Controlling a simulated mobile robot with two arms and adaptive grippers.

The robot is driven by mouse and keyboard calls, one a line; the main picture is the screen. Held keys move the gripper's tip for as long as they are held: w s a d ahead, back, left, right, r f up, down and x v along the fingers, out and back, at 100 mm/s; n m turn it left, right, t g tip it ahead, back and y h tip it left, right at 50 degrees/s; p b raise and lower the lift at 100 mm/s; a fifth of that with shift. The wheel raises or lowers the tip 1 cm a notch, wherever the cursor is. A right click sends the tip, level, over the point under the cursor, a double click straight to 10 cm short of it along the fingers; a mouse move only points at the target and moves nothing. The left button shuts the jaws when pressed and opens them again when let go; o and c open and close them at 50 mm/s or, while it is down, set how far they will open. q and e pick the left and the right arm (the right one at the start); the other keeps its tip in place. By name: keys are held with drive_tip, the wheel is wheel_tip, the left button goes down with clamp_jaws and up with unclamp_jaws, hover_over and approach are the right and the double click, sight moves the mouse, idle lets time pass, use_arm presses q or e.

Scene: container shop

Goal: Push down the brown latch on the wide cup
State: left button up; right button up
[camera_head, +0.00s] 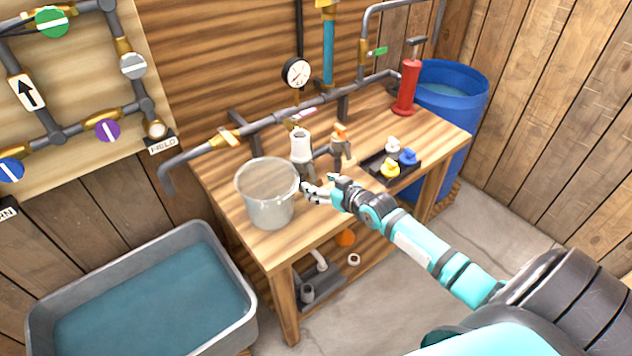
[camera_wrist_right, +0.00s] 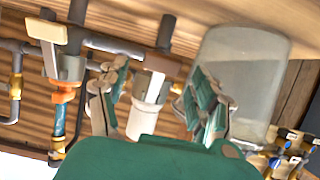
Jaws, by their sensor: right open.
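A wide, clear cup (camera_head: 265,205) stands upright on the left front part of the wooden workbench (camera_head: 330,205). In the right wrist view the cup (camera_wrist_right: 240,75) fills the upper right, tilted by the camera angle. A brown latch cannot be made out clearly on it. My right gripper (camera_head: 319,187) is open and empty, just right of the cup's side. In the right wrist view its two fingers (camera_wrist_right: 158,75) are spread, the right one overlapping the cup's edge. Whether it touches the cup cannot be told. My left gripper is not in view.
A narrow white cylinder (camera_head: 301,146) stands behind the gripper. An orange-topped tap (camera_head: 341,145) and a dark tray (camera_head: 377,166) with coloured pieces are to the right. Grey pipes run along the back. A water-filled metal tub (camera_head: 215,245) is at left, a blue barrel (camera_head: 460,90) at right.

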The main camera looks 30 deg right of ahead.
sight(316, 183)
drive_tip(key=shift+x, duration=1.15)
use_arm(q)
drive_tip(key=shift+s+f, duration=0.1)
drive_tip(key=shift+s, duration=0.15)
use_arm(e)
drive_tip(key=shift+w+f, duration=0.1)
drive_tip(key=shift+w, duration=0.2)
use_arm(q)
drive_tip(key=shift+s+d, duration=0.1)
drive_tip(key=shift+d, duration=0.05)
use_arm(e)
drive_tip(key=shift+c, duration=1.2)
drive_tip(key=c, duration=0.9)
drive_tip(key=f+t+b, duration=0.1)
drive_tip(key=b, duration=0.2)
drive_tip(key=shift+w, duration=0.2)
drive_tip(key=shift+c, duration=0.3)
drive_tip(key=shift+r+t+b, duration=0.15)
drive_tip(key=shift+t+b, duration=0.15)
drive_tip(key=shift+b, duration=0.1)
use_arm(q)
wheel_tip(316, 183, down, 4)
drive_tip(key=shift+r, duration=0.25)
use_arm(e)
drive_tip(key=shift+r, duration=0.2)
